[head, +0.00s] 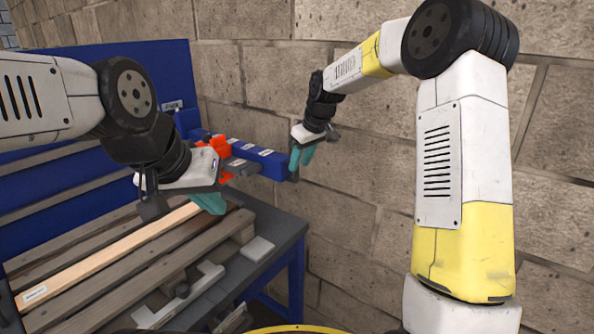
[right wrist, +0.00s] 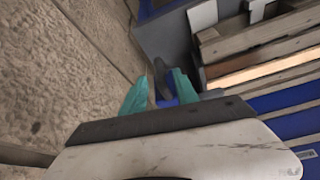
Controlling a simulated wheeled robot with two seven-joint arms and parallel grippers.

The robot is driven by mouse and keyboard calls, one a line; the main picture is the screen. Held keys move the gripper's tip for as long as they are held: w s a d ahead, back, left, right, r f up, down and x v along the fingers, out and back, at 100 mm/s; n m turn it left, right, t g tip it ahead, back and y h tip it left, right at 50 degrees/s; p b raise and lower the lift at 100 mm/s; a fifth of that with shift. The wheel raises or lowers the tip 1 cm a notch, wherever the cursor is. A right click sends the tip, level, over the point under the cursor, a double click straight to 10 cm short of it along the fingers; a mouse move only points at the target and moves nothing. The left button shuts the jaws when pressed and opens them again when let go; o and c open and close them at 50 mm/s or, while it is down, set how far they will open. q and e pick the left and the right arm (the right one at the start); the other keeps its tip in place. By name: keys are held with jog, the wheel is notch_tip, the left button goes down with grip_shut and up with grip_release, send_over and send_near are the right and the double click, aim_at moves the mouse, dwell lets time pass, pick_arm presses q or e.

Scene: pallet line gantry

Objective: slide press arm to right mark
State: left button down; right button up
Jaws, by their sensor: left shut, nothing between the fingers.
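A blue rail (head: 262,158) with small white labels runs along the wall side of the table. An orange-red part (head: 221,147) sits on its left part, with a grey piece (head: 240,167) beside it; I take these to be the press arm, much of it hidden by my left gripper. My left gripper (head: 211,204) is shut and empty, in front of and below the orange part, over the slats. My right gripper (head: 301,155) is open near the rail's right end. In the right wrist view the rail's blue end (right wrist: 166,103) shows between its parted teal fingers.
A dark table (head: 285,227) carries a wooden slatted pallet (head: 165,256) with one paler slat. A light grey block (head: 257,248) lies at the table's right. A blue panel (head: 170,65) stands behind. A stone wall (head: 350,200) is close on the right.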

aim_at(296, 178)
jog(key=x, duration=0.5)
jog(key=shift+c, duration=0.3)
grip_shut()
jog(key=shift+r, duration=0.1)
dwell(0.9)
